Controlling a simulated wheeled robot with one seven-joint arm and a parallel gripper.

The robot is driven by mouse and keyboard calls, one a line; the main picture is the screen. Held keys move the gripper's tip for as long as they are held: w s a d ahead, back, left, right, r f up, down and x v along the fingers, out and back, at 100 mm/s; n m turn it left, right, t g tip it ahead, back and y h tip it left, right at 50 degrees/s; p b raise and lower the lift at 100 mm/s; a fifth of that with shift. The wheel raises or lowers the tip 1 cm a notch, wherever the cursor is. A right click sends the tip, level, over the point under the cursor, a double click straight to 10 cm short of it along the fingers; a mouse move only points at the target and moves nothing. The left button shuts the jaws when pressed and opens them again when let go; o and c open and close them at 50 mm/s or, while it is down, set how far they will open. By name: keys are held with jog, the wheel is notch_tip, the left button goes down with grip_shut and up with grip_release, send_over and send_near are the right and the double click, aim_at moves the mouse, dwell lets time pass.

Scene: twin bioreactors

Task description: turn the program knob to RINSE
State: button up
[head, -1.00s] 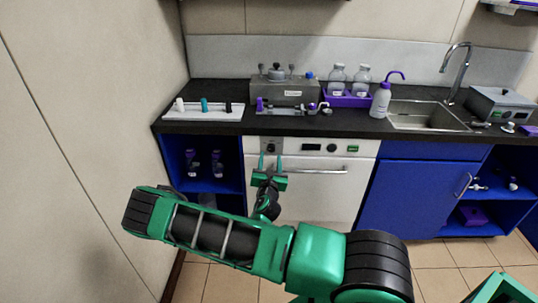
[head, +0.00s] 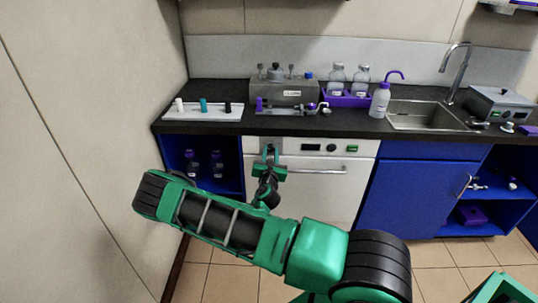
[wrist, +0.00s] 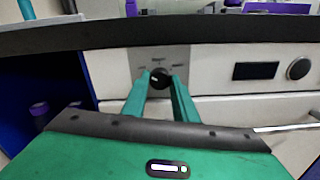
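The program knob (wrist: 159,78) is a round black knob on a grey plate (wrist: 158,58) at the left of the white washer's front panel. Small labels sit around it, too blurred to read surely, and a short pale mark shows on its face. My gripper (wrist: 160,82) has its two green fingers on either side of the knob, tips close against it, and looks shut on it. In the head view my gripper (head: 270,152) reaches the panel and hides most of the knob.
The dark counter edge (wrist: 100,36) runs just above the panel. To the right are a display (wrist: 256,71), a round button (wrist: 298,69) and the door handle (head: 318,171). An open blue cabinet (head: 170,155) with bottles stands left.

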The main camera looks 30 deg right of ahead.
jog(key=shift+a, duration=0.1)
jog(key=shift+m, duration=0.3)
jog(key=m, duration=0.4)
jog(key=shift+w+m, duration=0.1)
jog(key=shift+m, duration=0.3)
jog(key=m, duration=0.6)
jog(key=shift+a, duration=0.1)
jog(key=shift+m, duration=0.3)
jog(key=o, duration=1.1)
jog(key=shift+f, duration=0.1)
jog(key=shift+c, duration=0.2)
jog(key=shift+s, duration=0.2)
